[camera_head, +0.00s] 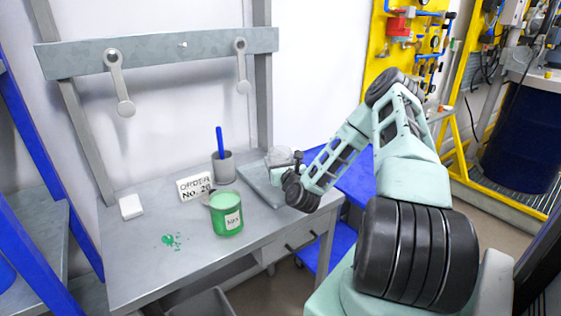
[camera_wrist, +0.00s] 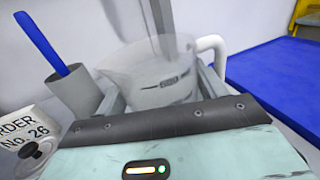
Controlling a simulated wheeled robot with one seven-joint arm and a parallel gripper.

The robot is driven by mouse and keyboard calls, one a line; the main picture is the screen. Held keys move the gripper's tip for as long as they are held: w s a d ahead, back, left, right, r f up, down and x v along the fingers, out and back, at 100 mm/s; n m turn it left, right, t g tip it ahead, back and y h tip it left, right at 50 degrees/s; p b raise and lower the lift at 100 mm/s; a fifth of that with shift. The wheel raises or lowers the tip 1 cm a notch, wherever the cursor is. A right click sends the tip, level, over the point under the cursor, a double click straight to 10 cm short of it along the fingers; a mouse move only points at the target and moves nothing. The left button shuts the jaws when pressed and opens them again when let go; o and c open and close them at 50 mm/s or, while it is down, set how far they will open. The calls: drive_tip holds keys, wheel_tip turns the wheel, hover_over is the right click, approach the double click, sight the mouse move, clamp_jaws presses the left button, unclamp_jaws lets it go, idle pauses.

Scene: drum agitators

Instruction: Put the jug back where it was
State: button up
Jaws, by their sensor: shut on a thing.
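The jug (camera_wrist: 150,72) is a clear, see-through vessel with a white handle on its right side in the wrist view. My gripper (camera_wrist: 162,88) is shut on the jug, with a finger on each side of its body. In the head view the jug (camera_head: 280,156) is small and partly hidden by my gripper (camera_head: 284,168), over the right back of the bench. A flat grey plate (camera_head: 258,184) lies on the bench below it. I cannot tell whether the jug touches the plate. The jug looks roughly upright.
On the grey bench (camera_head: 140,275) stand a grey cup (camera_head: 223,168) with a blue stick, an order sign (camera_head: 195,186), a green container (camera_head: 228,220) and a white block (camera_head: 131,207). A green spill (camera_head: 173,240) marks the front left. Bare bench lies around the spill.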

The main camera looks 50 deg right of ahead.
drive_tip(key=shift+f, duration=0.1)
drive_tip(key=o, duration=1.1)
drive_tip(key=b+v, duration=0.3)
drive_tip(key=v, duration=0.7)
drive_tip(key=shift+s+a, duration=0.1)
drive_tip(key=shift+s, duration=0.2)
drive_tip(key=shift+s+a, duration=0.4)
drive_tip(key=shift+s, duration=0.2)
